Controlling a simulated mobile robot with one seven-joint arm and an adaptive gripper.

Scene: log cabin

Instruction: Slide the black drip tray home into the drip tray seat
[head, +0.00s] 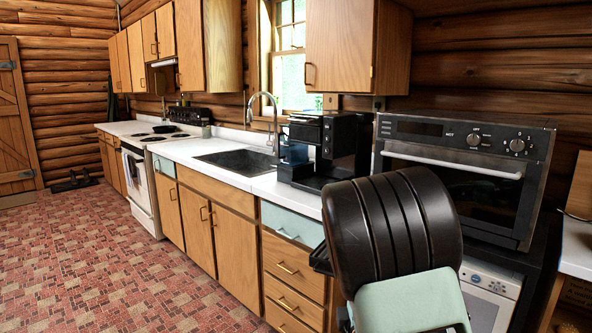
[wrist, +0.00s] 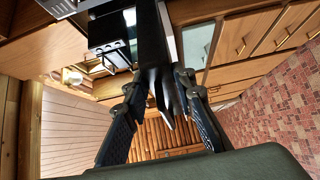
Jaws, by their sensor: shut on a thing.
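The black drip tray is held in my gripper (wrist: 160,80), whose two fingers close on it from both sides in the wrist view. The tray (wrist: 151,35) runs from between the fingers toward the top of that view, beside the coffee machine (wrist: 110,30). In the head view a dark edge of the tray (head: 319,260) shows left of my arm, in front of the drawers. My arm hides the gripper and most of the tray there. The black coffee machine (head: 345,138) stands on the counter. The drip tray seat (head: 308,183) is at its low front, partly in shadow; its inside cannot be made out.
A large oven (head: 460,170) stands right of the coffee machine. A sink (head: 238,160) with a tall tap (head: 272,115) is to the left. A wall cabinet (head: 340,45) hangs above. The tiled floor (head: 110,260) is clear at the left.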

